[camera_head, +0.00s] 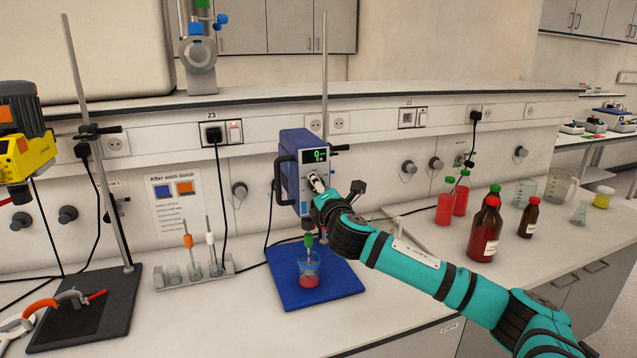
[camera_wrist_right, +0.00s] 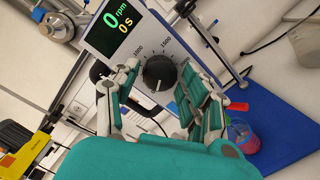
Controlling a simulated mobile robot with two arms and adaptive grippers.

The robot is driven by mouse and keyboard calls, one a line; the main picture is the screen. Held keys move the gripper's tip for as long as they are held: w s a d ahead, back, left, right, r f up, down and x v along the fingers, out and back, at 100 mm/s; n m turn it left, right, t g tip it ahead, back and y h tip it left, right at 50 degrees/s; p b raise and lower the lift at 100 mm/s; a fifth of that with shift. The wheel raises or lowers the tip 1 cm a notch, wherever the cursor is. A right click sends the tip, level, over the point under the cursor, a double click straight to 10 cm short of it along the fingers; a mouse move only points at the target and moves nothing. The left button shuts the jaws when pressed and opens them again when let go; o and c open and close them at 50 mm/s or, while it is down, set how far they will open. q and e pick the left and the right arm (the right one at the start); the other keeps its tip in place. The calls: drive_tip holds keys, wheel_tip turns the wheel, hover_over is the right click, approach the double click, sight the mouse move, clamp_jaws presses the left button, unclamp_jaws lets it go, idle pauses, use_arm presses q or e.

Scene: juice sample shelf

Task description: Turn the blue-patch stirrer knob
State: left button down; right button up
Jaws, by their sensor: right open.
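The blue stirrer (camera_head: 288,171) stands on a rod above a blue base plate (camera_head: 343,280). Its display (camera_wrist_right: 118,24) reads 0 rpm and 0 s. The black knob (camera_wrist_right: 159,73) on its front panel shows in the right wrist view, with a numbered scale around it. My right gripper (camera_head: 316,184) is at the front panel, open, with its fingers on either side of the knob in the right wrist view (camera_wrist_right: 160,84). I cannot tell whether the fingers touch it. In the head view the gripper hides the knob. My left gripper is not in view.
A beaker (camera_head: 309,272) with red liquid stands under the stirrer. A yellow stirrer (camera_head: 22,155) hangs at the left. A holder with stirring shafts (camera_head: 195,273) stands left of the plate. Brown bottles (camera_head: 485,232) and red bottles (camera_head: 446,205) stand at the right, beyond my arm.

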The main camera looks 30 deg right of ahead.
drive_tip(key=shift+w+d, duration=0.1)
drive_tip(key=shift+w, duration=0.25)
drive_tip(key=shift+c, duration=0.2)
drive_tip(key=c, duration=0.8)
drive_tip(key=shift+c, duration=0.2)
drive_tip(key=shift+m, duration=0.4)
drive_tip(key=m, duration=1)
drive_tip(key=shift+g+y, duration=0.3)
drive_tip(key=shift+y, duration=0.1)
drive_tip(key=shift+m, duration=0.4)
